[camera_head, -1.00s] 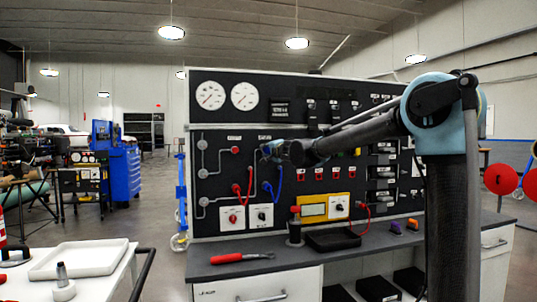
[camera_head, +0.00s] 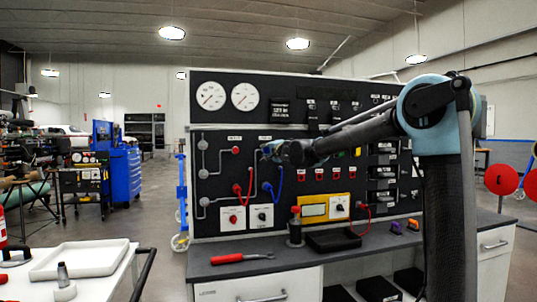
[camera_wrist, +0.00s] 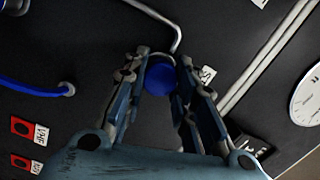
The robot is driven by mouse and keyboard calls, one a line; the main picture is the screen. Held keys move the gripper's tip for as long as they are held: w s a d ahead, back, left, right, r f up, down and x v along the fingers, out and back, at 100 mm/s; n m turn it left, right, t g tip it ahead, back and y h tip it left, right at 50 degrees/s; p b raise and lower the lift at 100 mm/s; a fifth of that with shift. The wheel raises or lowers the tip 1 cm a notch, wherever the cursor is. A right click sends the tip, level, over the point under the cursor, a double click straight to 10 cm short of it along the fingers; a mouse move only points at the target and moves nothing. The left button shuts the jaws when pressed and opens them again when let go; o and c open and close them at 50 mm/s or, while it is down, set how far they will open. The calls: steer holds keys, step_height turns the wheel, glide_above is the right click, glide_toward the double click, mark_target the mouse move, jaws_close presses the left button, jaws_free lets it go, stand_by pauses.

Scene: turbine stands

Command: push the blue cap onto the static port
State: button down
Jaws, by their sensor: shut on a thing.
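The round blue cap (camera_wrist: 160,77) sits between the fingertips of my gripper (camera_wrist: 158,66) in the wrist view. The fingers are shut on it. A pale round fitting (camera_wrist: 160,55) with a bent grey tube shows just behind the cap, at the panel; the cap covers most of it. I cannot tell whether the cap touches it or how far it is on. In the head view my gripper (camera_head: 268,151) is at the black panel (camera_head: 215,170), right of a red cap (camera_head: 235,150). The blue cap is not clear there.
A blue hose (camera_head: 278,182) and a red hose (camera_head: 241,196) hang on the panel below my gripper. Two gauges (camera_head: 210,95) are above left.

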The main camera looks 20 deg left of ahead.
steer(key=shift+w+a+r, duration=0.1)
steer(key=shift+w+a, duration=0.1)
steer(key=shift+w, duration=0.1)
steer(key=c, duration=1.2)
jaws_free()
steer(key=shift+c, duration=0.2)
steer(key=shift+o, duration=0.8)
steer(key=v, duration=0.7)
